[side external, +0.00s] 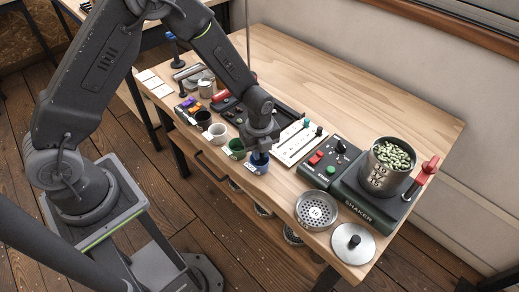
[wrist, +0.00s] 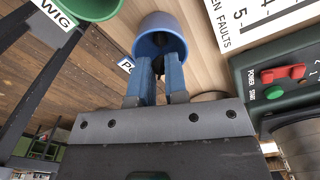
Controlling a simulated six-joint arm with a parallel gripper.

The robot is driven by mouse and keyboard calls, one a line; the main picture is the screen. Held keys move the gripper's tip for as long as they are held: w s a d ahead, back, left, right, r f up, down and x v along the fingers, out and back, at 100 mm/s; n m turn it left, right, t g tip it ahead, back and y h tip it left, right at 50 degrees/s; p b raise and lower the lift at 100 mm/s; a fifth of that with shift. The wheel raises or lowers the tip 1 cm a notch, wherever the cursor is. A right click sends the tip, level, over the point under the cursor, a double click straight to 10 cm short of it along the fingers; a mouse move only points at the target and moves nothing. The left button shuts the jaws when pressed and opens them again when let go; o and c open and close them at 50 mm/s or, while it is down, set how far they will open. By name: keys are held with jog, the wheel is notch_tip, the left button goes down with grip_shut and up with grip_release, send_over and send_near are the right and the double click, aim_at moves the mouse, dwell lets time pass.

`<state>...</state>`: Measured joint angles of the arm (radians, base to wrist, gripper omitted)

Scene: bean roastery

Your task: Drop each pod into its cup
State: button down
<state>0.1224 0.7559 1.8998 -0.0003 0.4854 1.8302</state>
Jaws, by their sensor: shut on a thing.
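My gripper (side external: 262,152) points down at the blue cup (side external: 259,168) at the front edge of the table. In the wrist view, its two fingers (wrist: 161,74) reach into the mouth of the blue cup (wrist: 148,22). They are shut on a small dark pod (wrist: 158,71), mostly hidden between the fingertips. A green cup (side external: 234,149), a white cup (side external: 217,134) and a dark cup (side external: 203,120) stand in a row to the left.
A white fault chart (side external: 298,143) lies right of my gripper. Further right are a control box (side external: 330,163), a shaker (side external: 367,195) holding a metal can of beans (side external: 389,167), a perforated dish (side external: 317,210) and a round lid (side external: 352,243). The back of the table is clear.

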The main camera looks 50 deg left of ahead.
jog(key=c, duration=1.1)
grip_release()
jog(key=shift+r, duration=6.9)
jog(key=s+a+r+n+t, duration=0.3)
jog(key=s+r+n, duration=0.55)
jog(key=r, duration=0.35)
jog(key=s+r+n+t, duration=0.1)
jog(key=s+n, duration=0.3)
jog(key=s+a+r+n, duration=0.1)
jog(key=s+n, duration=0.2)
jog(key=n, duration=0.2)
jog(key=s+a+r+n+t, duration=0.1)
jog(key=s+r+n, duration=0.1)
jog(key=s+n, duration=0.2)
jog(key=shift+s+r+n+t, duration=0.1)
jog(key=shift+s+n+t, duration=0.25)
jog(key=shift+n, duration=0.1)
